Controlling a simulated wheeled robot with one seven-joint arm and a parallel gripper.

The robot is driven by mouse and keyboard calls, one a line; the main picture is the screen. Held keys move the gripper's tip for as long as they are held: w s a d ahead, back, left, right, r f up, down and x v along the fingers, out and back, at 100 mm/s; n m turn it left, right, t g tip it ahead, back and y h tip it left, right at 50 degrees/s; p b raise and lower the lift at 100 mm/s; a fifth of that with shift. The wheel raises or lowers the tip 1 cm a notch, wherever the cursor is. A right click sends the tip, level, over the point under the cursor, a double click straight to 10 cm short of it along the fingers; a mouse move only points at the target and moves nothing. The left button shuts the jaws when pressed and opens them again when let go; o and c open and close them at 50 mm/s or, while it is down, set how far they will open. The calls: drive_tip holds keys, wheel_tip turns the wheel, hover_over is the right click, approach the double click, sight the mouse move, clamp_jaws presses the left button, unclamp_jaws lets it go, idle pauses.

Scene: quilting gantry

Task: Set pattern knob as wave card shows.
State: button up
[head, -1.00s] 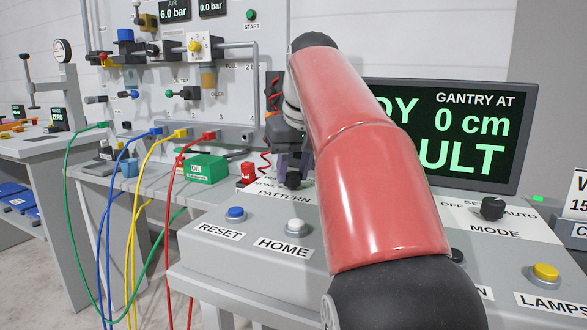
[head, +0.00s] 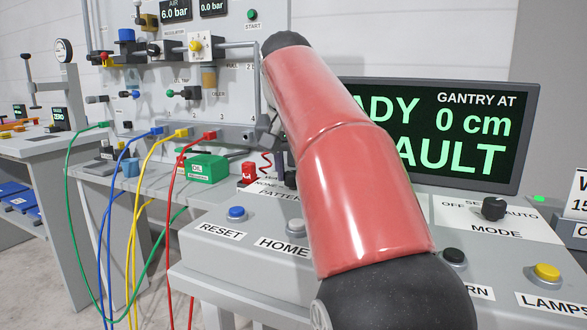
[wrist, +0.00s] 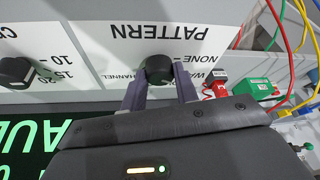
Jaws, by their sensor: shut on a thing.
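The black pattern knob (wrist: 160,68) sits on the white PATTERN plate (wrist: 110,55), which appears upside down in the wrist view. Labels NONE, one starting WA and CHANNEL are around it, partly covered. My gripper (wrist: 162,76) is shut on the knob, one finger on each side. Its pointer direction cannot be made out. In the head view my red arm hides the gripper, the knob and most of the PATTERN plate (head: 265,187). A white card (head: 578,193) at the right edge is cut off, showing W and 15; I cannot tell whether it is the wave card.
The console carries a blue RESET button (head: 236,213), a HOME button (head: 296,227), a MODE knob (head: 493,208) and a yellow LAMPS button (head: 545,272). The screen (head: 440,135) behind reads 0 cm and a partly hidden FAULT. Coloured hoses (head: 173,185) hang at left.

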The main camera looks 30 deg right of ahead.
sight(286, 195)
drive_tip(key=shift+w+a+m+g+h, duration=0.1)
drive_tip(key=shift+m+g+h, duration=0.35)
drive_tip(key=shift+m, duration=1.05)
drive_tip(key=o, duration=1)
drive_tip(key=shift+v, duration=3.85)
